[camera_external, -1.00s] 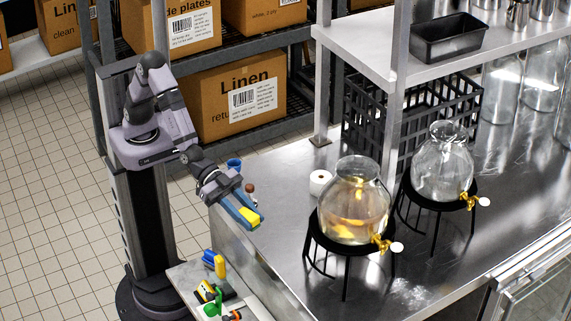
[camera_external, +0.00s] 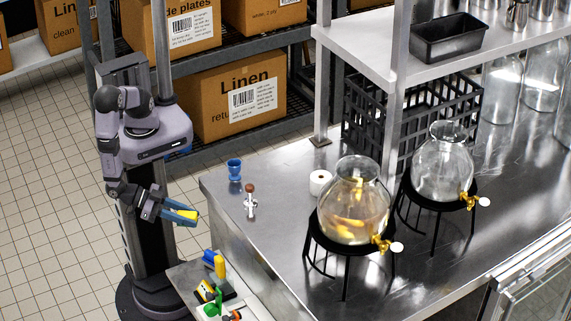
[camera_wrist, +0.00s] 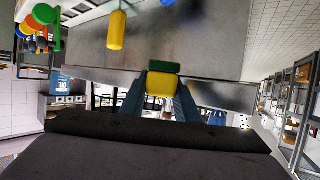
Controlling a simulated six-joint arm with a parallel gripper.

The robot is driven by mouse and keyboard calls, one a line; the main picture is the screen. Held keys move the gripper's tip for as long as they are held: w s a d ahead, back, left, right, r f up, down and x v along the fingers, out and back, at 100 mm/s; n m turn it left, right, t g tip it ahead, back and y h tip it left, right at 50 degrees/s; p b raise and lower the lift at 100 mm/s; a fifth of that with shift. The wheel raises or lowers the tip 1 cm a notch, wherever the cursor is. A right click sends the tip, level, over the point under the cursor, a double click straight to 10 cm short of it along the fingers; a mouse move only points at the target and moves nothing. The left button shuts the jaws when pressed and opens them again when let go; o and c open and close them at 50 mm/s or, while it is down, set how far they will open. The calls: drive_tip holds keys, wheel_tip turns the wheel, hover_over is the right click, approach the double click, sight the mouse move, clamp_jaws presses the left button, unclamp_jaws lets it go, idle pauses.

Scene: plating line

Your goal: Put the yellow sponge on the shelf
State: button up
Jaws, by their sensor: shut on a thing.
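The yellow sponge (camera_external: 187,213) is between the blue fingers of my gripper (camera_external: 181,214), held in the air left of the steel table. In the wrist view the sponge (camera_wrist: 160,84) shows a yellow body with a green layer, gripped between the two fingers (camera_wrist: 160,97). The metal shelf (camera_external: 362,48) stands above the steel table at the upper right, well away from my gripper. A black tray (camera_external: 448,36) sits on it, and its front left part is bare.
Two glass dispensers (camera_external: 354,205) (camera_external: 441,165) stand on black stands on the steel table (camera_external: 290,190). A blue cup (camera_external: 234,170), a brown-topped tamper-like item (camera_external: 250,198) and a white roll (camera_external: 320,182) are near its left side. Several colourful tools lie on a low side surface (camera_external: 185,275).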

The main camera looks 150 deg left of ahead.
drive_tip(key=shift+s, duration=0.55)
drive_tip(key=shift+f, duration=0.15)
drive_tip(key=shift+f+b, duration=0.25)
drive_tip(key=shift+b, duration=0.1)
drive_tip(key=b, duration=1)
hover_over(192, 273)
drive_tip(key=s+a, duration=0.3)
wheel_tip(192, 273, down, 10)
drive_tip(key=shift+m+t+h, duration=0.7)
drive_tip(key=shift+m+h, duration=0.1)
drive_tip(key=w+d, duration=0.1)
drive_tip(key=w+d+f, duration=0.1)
drive_tip(key=w+d, duration=0.1)
drive_tip(key=shift+w, duration=0.15)
wheel_tip(192, 273, down, 7)
drive_tip(key=b, duration=0.7)
drive_tip(key=shift+r, duration=0.15)
drive_tip(key=shift+f+b, duration=0.35)
drive_tip(key=shift+f, duration=0.2)
